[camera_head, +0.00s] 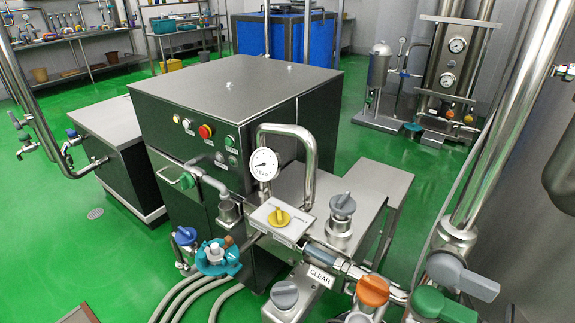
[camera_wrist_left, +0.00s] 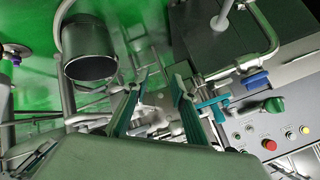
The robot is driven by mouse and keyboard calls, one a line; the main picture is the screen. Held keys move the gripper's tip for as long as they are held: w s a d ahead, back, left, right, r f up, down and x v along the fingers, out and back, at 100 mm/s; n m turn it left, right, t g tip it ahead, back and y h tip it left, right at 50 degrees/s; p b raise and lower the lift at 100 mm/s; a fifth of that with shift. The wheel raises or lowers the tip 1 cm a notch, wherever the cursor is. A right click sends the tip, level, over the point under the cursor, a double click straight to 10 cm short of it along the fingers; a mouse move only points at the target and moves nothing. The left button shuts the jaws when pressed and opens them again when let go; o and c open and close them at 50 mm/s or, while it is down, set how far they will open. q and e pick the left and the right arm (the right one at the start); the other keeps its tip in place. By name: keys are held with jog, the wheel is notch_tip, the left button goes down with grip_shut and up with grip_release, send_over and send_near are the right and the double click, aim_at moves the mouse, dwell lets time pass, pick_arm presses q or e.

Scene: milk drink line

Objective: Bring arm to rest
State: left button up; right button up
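My left gripper (camera_wrist_left: 160,78) shows in the left wrist view, with its two dark teal fingers apart and nothing seen between them. Its green-grey body fills the bottom of that view. Pipes and fittings lie beyond the fingers; I cannot tell how far off they are. Neither arm nor gripper shows in the head view, and my right gripper shows in no view.
A steel machine cabinet (camera_head: 235,92) stands mid-scene. A gauge (camera_head: 263,164), yellow valve knob (camera_head: 279,217) and orange knob (camera_head: 372,291) crowd the front. The wrist view shows a cylindrical vessel (camera_wrist_left: 90,66) and a blue handle (camera_wrist_left: 257,81). Green floor (camera_head: 60,215) is open at left.

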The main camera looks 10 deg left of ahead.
pick_arm(q)
jog(key=d+n+t, duration=0.1)
jog(key=d+n, duration=0.5)
jog(key=d, duration=0.9)
jog(key=shift+w+r, duration=0.25)
jog(key=shift+r, duration=0.05)
